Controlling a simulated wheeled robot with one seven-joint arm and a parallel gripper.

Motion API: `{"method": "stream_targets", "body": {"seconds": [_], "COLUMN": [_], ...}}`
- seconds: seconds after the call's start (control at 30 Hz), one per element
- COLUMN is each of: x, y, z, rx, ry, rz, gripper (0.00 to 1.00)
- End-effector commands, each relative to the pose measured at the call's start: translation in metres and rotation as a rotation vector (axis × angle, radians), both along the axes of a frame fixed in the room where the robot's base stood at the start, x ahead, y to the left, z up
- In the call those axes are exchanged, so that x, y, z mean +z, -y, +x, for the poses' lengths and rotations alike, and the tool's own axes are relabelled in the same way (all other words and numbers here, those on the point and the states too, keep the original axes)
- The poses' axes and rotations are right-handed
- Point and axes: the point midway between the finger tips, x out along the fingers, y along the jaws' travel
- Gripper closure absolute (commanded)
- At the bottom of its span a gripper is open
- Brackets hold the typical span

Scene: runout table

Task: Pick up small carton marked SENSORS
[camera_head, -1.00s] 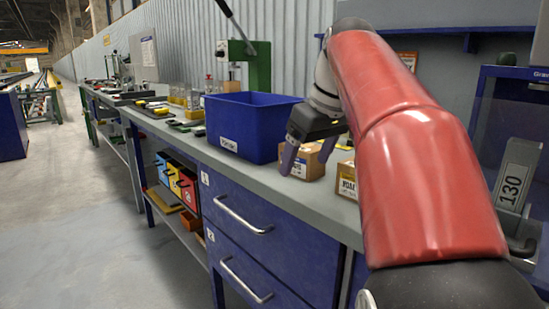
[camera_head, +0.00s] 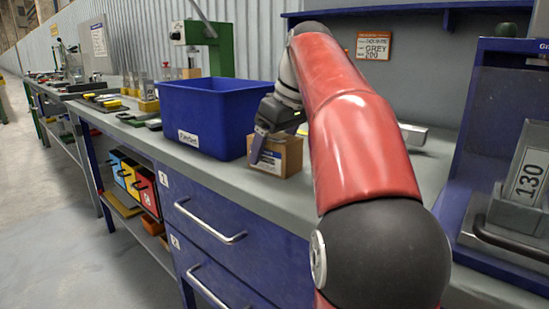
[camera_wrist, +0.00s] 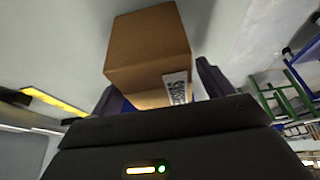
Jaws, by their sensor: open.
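A small brown carton (camera_head: 288,156) stands on the grey bench top, just right of the blue bin. In the wrist view the carton (camera_wrist: 147,48) lies between the two fingers, with a white label whose dark lettering, seen side-on, looks like SENSORS. My gripper (camera_head: 268,140) is open, its fingers pointing down at the carton. One finger shows in front of the carton's left part in the head view. I cannot tell whether either finger touches it. My red arm hides the bench to the right of the carton.
The blue bin (camera_head: 205,120) stands close to the left of my gripper. A green press (camera_head: 222,52) is behind it. Tools and small trays line the bench at the far left.

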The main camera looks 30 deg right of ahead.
Motion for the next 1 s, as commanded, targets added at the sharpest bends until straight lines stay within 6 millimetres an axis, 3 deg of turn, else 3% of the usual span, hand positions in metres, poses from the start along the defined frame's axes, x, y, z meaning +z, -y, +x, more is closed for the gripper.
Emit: {"method": "stream_targets", "body": {"seconds": [0.1, 1.0], "x": [-0.0075, -0.0122], "y": [-0.0011, -0.0010], "z": [0.0024, 0.0026], "rx": [0.000, -0.002], "ry": [0.000, 0.001], "rz": [-0.001, -0.001], "gripper": [0.20, 0.20]}}
